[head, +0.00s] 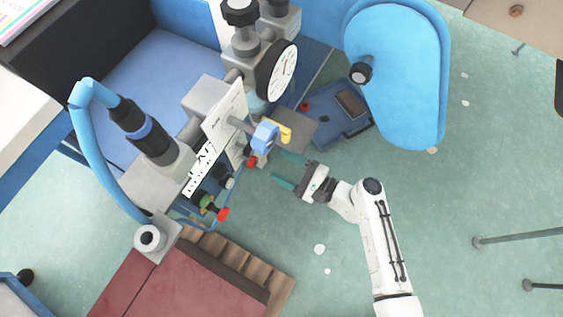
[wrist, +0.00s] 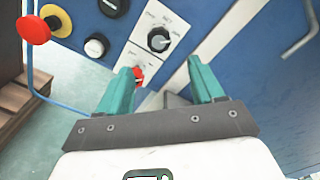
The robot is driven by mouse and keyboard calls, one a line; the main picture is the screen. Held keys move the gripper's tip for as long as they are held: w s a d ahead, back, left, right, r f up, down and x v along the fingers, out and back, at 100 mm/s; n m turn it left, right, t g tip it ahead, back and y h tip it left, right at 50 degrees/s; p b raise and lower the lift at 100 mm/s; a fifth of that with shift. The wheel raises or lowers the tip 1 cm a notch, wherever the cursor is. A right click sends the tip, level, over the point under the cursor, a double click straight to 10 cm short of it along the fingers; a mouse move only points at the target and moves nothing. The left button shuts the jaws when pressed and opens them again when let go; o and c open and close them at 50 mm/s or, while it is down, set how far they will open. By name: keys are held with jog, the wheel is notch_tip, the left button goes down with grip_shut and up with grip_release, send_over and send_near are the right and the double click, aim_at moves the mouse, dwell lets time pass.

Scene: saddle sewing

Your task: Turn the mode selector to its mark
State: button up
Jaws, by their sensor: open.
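In the wrist view, a black rotary knob (wrist: 159,39), which looks like the mode selector, sits on a white plate with small labels around it. The labels and the knob's pointer are too small to read. My gripper (wrist: 160,78) is open, its two teal fingers apart and empty. The knob lies beyond the fingertips, between them in the picture, and is not touched. In the head view, my gripper (head: 284,169) is to the right of the machine's control panel; I cannot make out the selector there.
A red knob (wrist: 137,75) is close to the left finger in the wrist view. Open green floor (head: 335,245) lies below my gripper in the head view.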

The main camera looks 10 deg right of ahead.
aim_at(252, 152)
jog(key=w+a+b, duration=0.1)
jog(key=w+a, duration=0.1)
jog(key=a, duration=0.1)
jog(key=w+a+n+b, duration=0.1)
jog(key=w+a, duration=0.1)
jog(key=a, duration=0.1)
jog(key=w+a+n+b, duration=0.1)
jog(key=w+a+b, duration=0.1)
jog(key=a, duration=0.1)
jog(key=shift+w+a+r, duration=0.1)
jog(key=shift+a+r, duration=0.05)
jog(key=shift+r, duration=0.15)
jog(key=shift+c, duration=0.5)
